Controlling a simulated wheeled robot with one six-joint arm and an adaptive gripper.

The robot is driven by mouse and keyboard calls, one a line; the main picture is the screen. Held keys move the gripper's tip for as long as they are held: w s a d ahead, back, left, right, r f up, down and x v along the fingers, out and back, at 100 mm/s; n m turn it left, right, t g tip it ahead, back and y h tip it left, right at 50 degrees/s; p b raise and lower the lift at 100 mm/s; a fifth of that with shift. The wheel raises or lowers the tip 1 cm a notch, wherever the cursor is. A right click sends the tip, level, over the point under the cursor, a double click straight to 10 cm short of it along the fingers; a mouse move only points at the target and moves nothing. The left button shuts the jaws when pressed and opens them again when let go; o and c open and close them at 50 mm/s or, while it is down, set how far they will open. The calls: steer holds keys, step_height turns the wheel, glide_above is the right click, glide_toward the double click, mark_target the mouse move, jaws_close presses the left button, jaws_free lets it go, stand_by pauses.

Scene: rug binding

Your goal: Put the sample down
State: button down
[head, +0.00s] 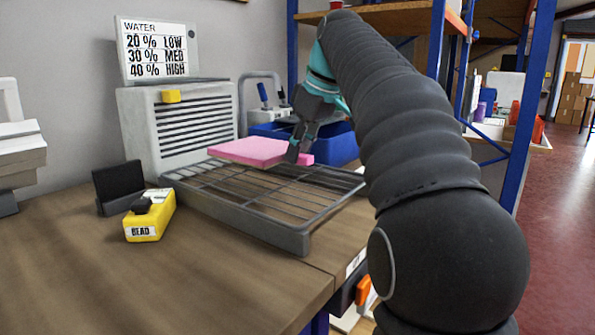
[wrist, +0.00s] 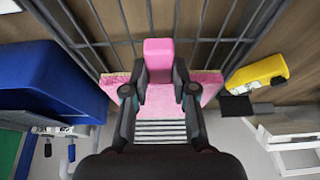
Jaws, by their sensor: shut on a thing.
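The sample is a flat pink piece (head: 258,151) in the head view, held over the back part of a grey wire rack (head: 283,239). My gripper (head: 303,150) is shut on its right end. In the wrist view the pink sample (wrist: 158,52) sits between the two fingers of my gripper (wrist: 158,72), with wider pink parts showing on both sides. The rack bars (wrist: 205,40) lie beyond it. I cannot tell whether the sample touches the bars.
A grey louvred unit (head: 180,125) with a WATER sign (head: 158,50) stands behind the rack. A blue bin (head: 335,143) is at the back right. A yellow BEAD device (head: 150,215) and a dark stand (head: 118,187) are at left. The front tabletop is clear.

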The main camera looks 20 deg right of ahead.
mark_target(299, 163)
steer(key=shift+w+a+f, duration=0.15)
steer(key=shift+w+f, duration=0.05)
steer(key=shift+f+b, duration=0.65)
steer(key=shift+f, duration=1.25)
steer(key=shift+f, duration=0.1)
steer(key=c, duration=0.9)
jaws_free()
steer(key=shift+c, duration=0.2)
steer(key=p+v, duration=0.2)
steer(key=v, duration=1)
